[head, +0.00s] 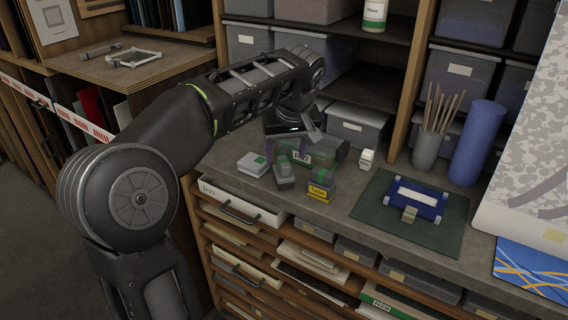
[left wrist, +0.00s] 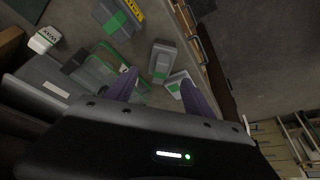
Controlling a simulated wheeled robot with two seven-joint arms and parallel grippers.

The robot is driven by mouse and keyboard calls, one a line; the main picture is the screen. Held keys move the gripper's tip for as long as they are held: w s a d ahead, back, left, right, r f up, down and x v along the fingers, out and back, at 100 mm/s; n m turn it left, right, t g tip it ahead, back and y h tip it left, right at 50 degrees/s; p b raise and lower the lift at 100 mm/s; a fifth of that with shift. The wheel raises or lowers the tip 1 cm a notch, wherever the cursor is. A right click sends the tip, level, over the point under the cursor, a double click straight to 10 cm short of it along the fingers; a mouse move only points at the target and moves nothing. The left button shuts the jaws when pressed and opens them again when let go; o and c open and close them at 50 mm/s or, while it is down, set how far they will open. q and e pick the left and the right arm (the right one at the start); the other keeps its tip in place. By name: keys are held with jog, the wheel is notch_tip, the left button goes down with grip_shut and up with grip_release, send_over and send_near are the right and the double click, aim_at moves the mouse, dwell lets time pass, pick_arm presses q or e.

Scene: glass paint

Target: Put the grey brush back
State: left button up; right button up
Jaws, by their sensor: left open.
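A small grey block-shaped item (head: 284,174) with a green patch lies on the grey counter; it may be the grey brush, but I cannot tell for sure. It also shows in the left wrist view (left wrist: 162,62), beyond the fingertips. My left gripper (head: 295,147) is open and empty above the back of the counter, pointing down, and its two purple fingers show in the left wrist view (left wrist: 160,88). A clear green-tinted box (head: 325,152) stands beneath it, partly hidden by the gripper. A blue holder (head: 430,206) stands on a dark green mat (head: 376,211). My right gripper is not in view.
Shelves with grey bins rise behind.

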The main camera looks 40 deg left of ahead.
pick_arm(q)
jog(key=shift+v, duration=2.05)
